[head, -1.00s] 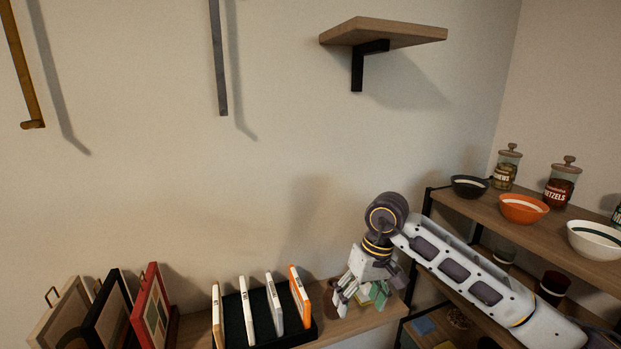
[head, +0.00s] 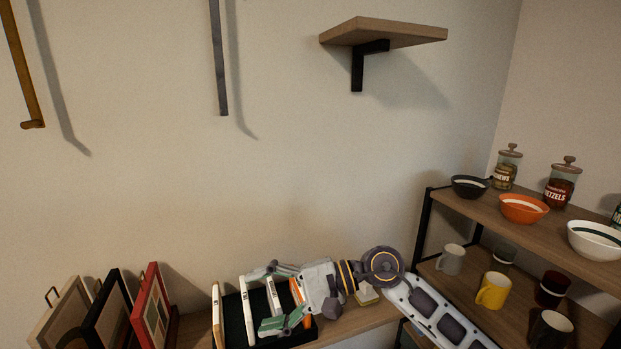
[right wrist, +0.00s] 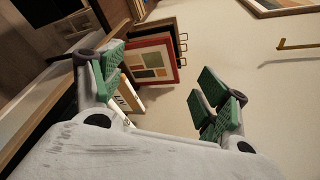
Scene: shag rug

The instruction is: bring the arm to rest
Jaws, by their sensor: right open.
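My right gripper (head: 278,298) is in the lower middle of the head view, above the black rack (head: 236,318) of upright white and orange cases on the wooden ledge. Its fingers point left and are spread, with nothing between them. In the right wrist view the green-padded fingers (right wrist: 165,92) stand wide apart. A labelled case (right wrist: 128,98) shows beyond them, near the left finger. The gripper hides part of the rack and its cases in the head view. I cannot tell whether it touches them. My left gripper is not in view.
Framed pictures (head: 150,312) stand left of the rack. On the right, a shelf unit (head: 470,200) holds bowls and jars above, and mugs such as a yellow one (head: 492,291) below. A small wall shelf (head: 385,32) is high up.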

